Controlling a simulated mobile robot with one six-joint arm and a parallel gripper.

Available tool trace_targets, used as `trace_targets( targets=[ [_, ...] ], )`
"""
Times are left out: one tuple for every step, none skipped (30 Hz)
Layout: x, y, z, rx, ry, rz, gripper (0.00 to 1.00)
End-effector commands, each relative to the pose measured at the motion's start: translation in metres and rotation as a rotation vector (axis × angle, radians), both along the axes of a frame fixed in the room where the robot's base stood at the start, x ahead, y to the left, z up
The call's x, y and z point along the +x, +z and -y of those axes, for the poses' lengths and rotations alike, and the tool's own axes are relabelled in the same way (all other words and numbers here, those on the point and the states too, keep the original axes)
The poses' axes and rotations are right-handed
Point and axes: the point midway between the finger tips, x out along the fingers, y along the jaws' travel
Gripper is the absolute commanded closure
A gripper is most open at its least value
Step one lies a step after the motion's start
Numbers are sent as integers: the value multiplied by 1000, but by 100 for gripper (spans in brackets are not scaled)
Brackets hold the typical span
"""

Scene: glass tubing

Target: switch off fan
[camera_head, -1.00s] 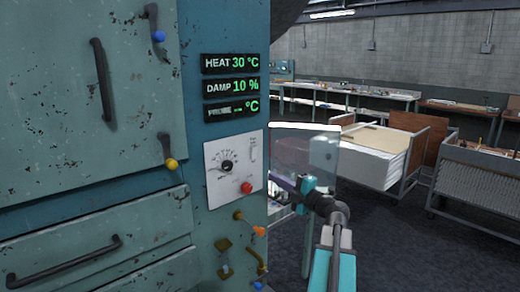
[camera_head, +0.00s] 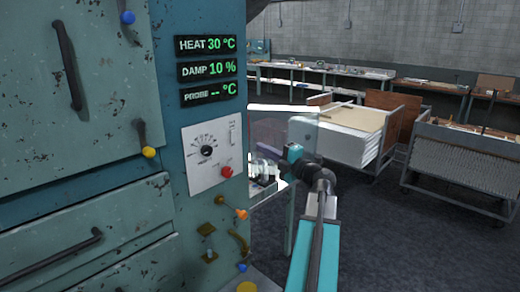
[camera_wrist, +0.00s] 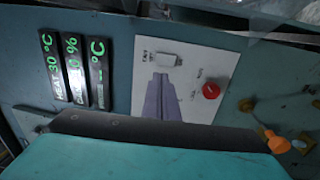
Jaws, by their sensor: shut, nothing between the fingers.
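A white control panel (camera_head: 201,172) is on the side of the teal cabinet. A small pale switch (camera_head: 232,134) is at its upper right; the switch also shows in the wrist view (camera_wrist: 168,59). The panel carries a black dial (camera_head: 207,151) and a red button (camera_head: 227,172), which also shows in the wrist view (camera_wrist: 211,90). My gripper (camera_head: 263,150) is in front of the panel, to its right in the head view. In the wrist view its purple fingers (camera_wrist: 162,82) are shut and empty, tips just below the switch. They hide the dial; contact cannot be told.
Lit displays (camera_head: 208,70) sit above the panel. An orange-tipped valve (camera_head: 241,213) and other brass fittings are below it. A clear pane (camera_head: 285,130) is beside my wrist. Carts (camera_head: 465,165) stand behind at right; the floor (camera_head: 400,240) between is open.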

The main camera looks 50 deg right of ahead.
Motion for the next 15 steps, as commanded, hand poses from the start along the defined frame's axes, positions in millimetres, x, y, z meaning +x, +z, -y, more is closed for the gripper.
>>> trace_targets(
  targets=[
    [7,2,1,1,1,0,100],
    [10,3,2,1,1,0,100],
    [15,4,3,1,0,0,100],
    [19,4,3,1,1,0,100],
    [24,5,3,2,1,0,100],
    [29,5,3,2,1,0,100],
    [34,6,4,1,0,0,100],
    [38,6,4,1,0,-1,100],
    [44,7,5,1,1,-1,100],
    [48,8,5,1,1,0,100],
    [52,8,5,1,0,0,100],
    [58,9,6,0,-1,0,100],
    [62,10,6,0,0,0,100],
    [66,10,6,1,0,0,100],
    [72,11,7,1,1,0,100]
  ],
)
